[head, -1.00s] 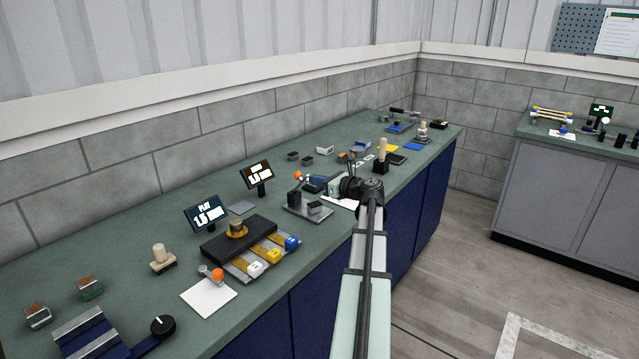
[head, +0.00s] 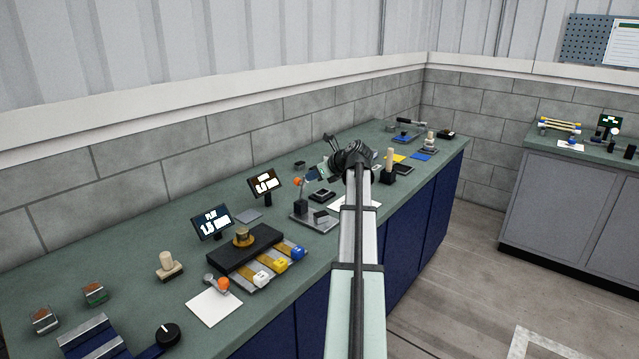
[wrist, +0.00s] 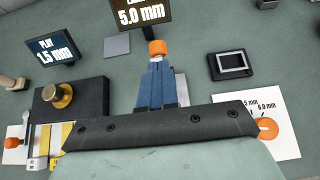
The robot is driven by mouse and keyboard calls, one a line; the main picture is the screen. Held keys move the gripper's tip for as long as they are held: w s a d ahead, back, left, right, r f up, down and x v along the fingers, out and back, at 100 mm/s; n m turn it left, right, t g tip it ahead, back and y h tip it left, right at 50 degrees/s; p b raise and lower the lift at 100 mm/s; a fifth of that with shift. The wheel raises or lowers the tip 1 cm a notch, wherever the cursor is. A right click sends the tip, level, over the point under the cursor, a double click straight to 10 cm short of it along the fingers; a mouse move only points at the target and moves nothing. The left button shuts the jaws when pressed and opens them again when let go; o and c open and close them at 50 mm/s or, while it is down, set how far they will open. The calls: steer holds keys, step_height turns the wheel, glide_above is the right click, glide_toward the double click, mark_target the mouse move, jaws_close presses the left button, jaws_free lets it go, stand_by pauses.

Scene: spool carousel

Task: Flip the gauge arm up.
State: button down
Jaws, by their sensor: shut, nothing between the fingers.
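The gauge arm is a thin grey post (head: 303,193) with an orange knob (head: 297,181) on top. It stands about upright on a grey base plate (head: 297,221) with dark blocks, in the middle of the bench. My gripper (head: 310,174) is shut and empty, its blue fingers just right of and slightly above the knob in the head view. In the wrist view the shut fingertips (wrist: 156,64) point at the orange knob (wrist: 157,47), at its lower edge. I cannot tell whether they touch. The fingers hide most of the post and base there.
Two small screens (head: 212,222) (head: 265,184) stand behind. A black block with a brass spool (head: 243,237) is at left. A dark framed device (head: 322,195) sits to the right.

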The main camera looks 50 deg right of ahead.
steer(key=shift+w+d+r+g, duration=0.1)
steer(key=shift+w+r+g, duration=0.15)
steer(key=shift+w+g, duration=0.35)
steer(key=shift+w+r+g, duration=0.25)
steer(key=shift+w+g, duration=0.25)
steer(key=shift+w, duration=0.15)
steer(key=shift+w+r, duration=0.1)
steer(key=shift+w, duration=0.7)
steer(key=s+f+v, duration=0.1)
steer(key=v, duration=1.2)
steer(key=shift+s, duration=0.15)
